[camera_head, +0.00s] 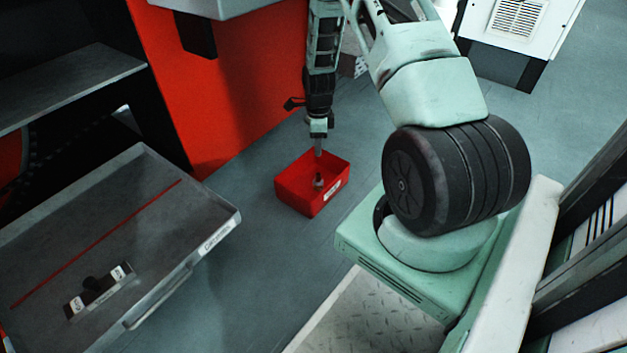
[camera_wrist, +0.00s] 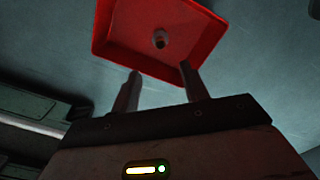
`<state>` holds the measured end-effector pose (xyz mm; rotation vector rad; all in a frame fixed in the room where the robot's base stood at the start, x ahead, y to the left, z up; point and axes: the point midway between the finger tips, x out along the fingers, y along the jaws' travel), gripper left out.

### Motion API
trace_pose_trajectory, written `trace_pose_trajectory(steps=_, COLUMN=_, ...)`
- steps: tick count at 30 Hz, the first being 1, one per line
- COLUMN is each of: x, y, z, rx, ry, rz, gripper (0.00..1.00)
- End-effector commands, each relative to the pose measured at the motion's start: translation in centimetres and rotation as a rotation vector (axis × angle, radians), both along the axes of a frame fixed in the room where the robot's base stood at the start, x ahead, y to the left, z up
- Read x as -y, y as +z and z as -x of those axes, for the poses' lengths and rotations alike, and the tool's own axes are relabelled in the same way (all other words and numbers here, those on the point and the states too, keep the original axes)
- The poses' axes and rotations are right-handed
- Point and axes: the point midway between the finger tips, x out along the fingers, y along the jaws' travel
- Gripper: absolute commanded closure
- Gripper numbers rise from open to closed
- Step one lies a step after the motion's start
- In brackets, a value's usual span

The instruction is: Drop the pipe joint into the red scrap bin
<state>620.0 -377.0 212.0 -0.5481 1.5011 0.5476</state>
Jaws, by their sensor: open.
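The red scrap bin (camera_head: 298,201) stands on the floor near the middle of the head view, with a pale label on its side. A small grey pipe joint (camera_head: 319,182) shows inside the bin. In the wrist view the pipe joint (camera_wrist: 159,39) lies within the red bin (camera_wrist: 118,52), apart from my fingers. My gripper (camera_wrist: 160,75) is open, with two grey fingers spread and nothing between them. In the head view it points down above the bin; its fingertips are hard to make out there.
A grey tray table (camera_head: 215,222) with a red line stands at the left, holding a dark block with labels (camera_head: 98,290). A red panel (camera_head: 225,80) rises behind the bin. A white cabinet (camera_head: 515,22) stands at the top right. Grey floor (camera_head: 240,270) is clear around the bin.

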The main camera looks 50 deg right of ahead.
Motion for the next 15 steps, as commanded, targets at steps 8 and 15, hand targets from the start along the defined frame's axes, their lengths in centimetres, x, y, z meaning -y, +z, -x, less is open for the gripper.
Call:
trace_pose_trajectory(steps=8, x=0.0, y=6.4, z=0.0, rx=0.001, ry=0.0, rz=0.002, gripper=0.55)
trace_pose_trajectory(steps=15, x=0.0, y=9.0, z=0.0, rx=0.001, ry=0.001, rz=0.001, gripper=0.55)
